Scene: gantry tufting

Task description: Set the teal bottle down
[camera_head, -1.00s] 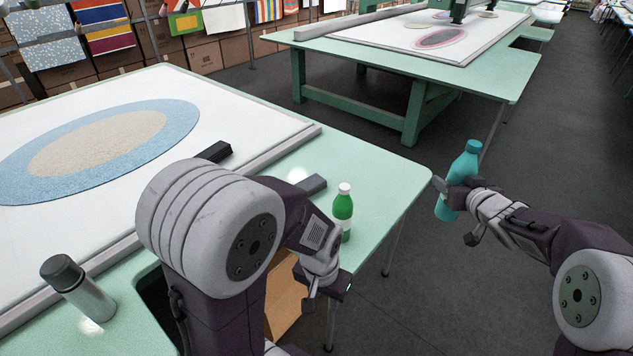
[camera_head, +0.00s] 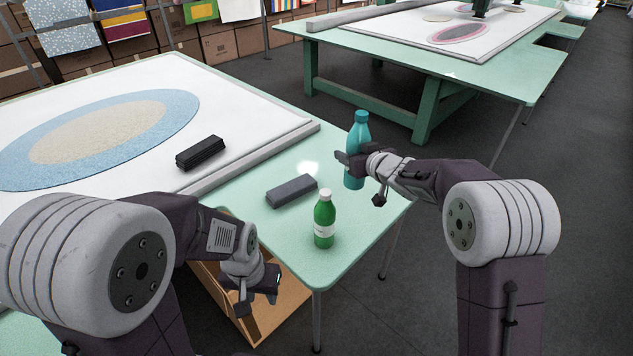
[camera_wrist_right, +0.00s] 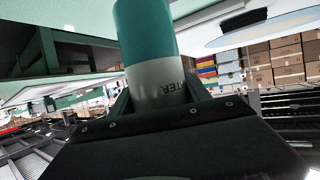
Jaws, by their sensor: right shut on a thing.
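The teal bottle (camera_head: 358,135) is upright in my right gripper (camera_head: 362,178), which is shut around its lower part. In the head view it appears over the far right part of the near green table (camera_head: 285,235); I cannot tell whether its base touches the top. In the right wrist view the bottle's teal body (camera_wrist_right: 146,30) and grey label with dark letters stand between the jaws (camera_wrist_right: 160,105). My left gripper (camera_head: 256,292) is empty, with its fingers apart, at the table's front side above a cardboard box.
A green bottle (camera_head: 324,220) stands near the table's front right corner. A dark grey block (camera_head: 291,191) lies left of the teal bottle. A black brush-like block (camera_head: 200,152) lies on the white tufting bed (camera_head: 235,100). The open cardboard box (camera_head: 285,318) is below the table edge.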

